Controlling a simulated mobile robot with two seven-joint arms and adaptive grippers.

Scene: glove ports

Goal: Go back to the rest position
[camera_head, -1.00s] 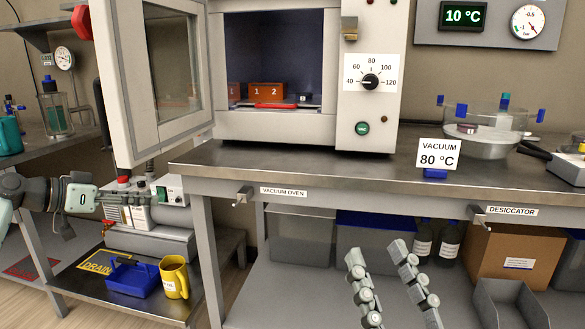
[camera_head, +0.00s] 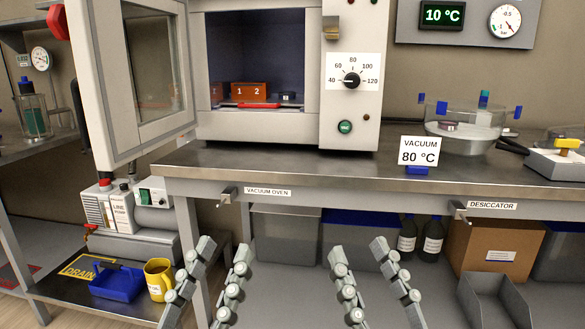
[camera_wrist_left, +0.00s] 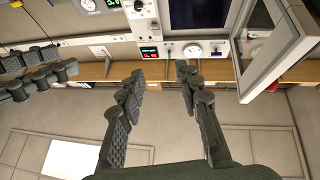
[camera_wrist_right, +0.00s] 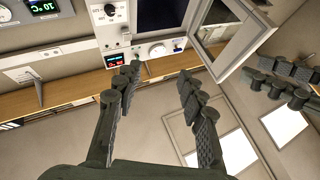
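My left gripper (camera_head: 216,257) is open and empty in front of the bench, low in the head view. My right gripper (camera_head: 360,259) is open and empty to its right, at about the same height. In the left wrist view the left fingers (camera_wrist_left: 158,75) stand apart with nothing between them. In the right wrist view the right fingers (camera_wrist_right: 157,82) are likewise apart. Each wrist view also shows fingers of the other gripper at its side.
The vacuum oven (camera_head: 225,131) stands on the bench (camera_head: 300,172) with its door (camera_head: 90,80) swung open to the left. Orange blocks (camera_head: 238,91) sit inside. The desiccator (camera_head: 465,133) is at right. A blue caddy (camera_head: 118,283) and yellow mug (camera_head: 158,277) are on the low shelf.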

